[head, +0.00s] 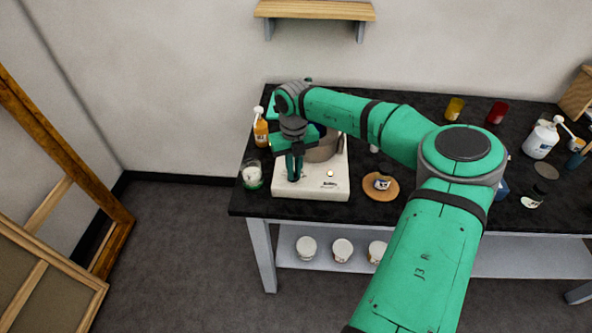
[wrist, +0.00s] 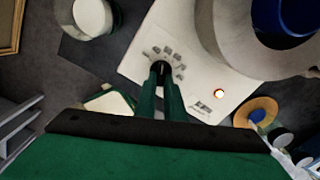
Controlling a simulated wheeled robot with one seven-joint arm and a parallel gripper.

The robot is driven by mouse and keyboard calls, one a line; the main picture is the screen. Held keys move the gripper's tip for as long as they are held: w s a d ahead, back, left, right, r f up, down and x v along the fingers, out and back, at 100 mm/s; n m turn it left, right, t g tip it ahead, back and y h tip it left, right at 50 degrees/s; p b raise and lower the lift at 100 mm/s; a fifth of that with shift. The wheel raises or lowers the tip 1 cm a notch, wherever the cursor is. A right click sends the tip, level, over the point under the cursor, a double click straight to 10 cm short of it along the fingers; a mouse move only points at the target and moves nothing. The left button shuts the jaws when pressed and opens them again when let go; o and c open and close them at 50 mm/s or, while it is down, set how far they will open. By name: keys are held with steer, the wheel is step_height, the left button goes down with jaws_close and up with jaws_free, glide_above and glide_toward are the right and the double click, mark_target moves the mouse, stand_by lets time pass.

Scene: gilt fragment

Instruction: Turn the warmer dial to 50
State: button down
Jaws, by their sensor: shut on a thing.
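The warmer (head: 318,188) is a white box at the left end of the black table, with a grey pot (head: 322,150) on top. In the wrist view, the warmer's white top (wrist: 205,82) shows a ring of printed marks around a small black dial (wrist: 160,69). A lit orange lamp (wrist: 219,94) is to the right of the dial. My gripper (wrist: 160,72) points down at the dial, its green fingers shut on it. The fingers partly cover the dial, and the numbers are too small to read. In the head view, my gripper (head: 294,178) is over the warmer's left front part.
An orange bottle (head: 260,128) and a glass jar (head: 251,175) stand close left of the warmer. A small jar on a round wooden board (head: 381,187) is at its right. White tubs (head: 342,250) stand on the lower shelf. Wooden frames (head: 60,200) lean at the left.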

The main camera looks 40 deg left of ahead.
steer(key=shift+w+r+m, duration=0.1)
steer(key=shift+w+m, duration=0.25)
steer(key=shift+m, duration=0.55)
steer(key=shift+s+a, duration=0.1)
steer(key=shift+s, duration=0.15)
steer(key=c, duration=1.8)
jaws_free()
steer(key=shift+w, duration=0.1)
steer(key=shift+c, duration=0.2)
steer(key=shift+d, duration=0.2)
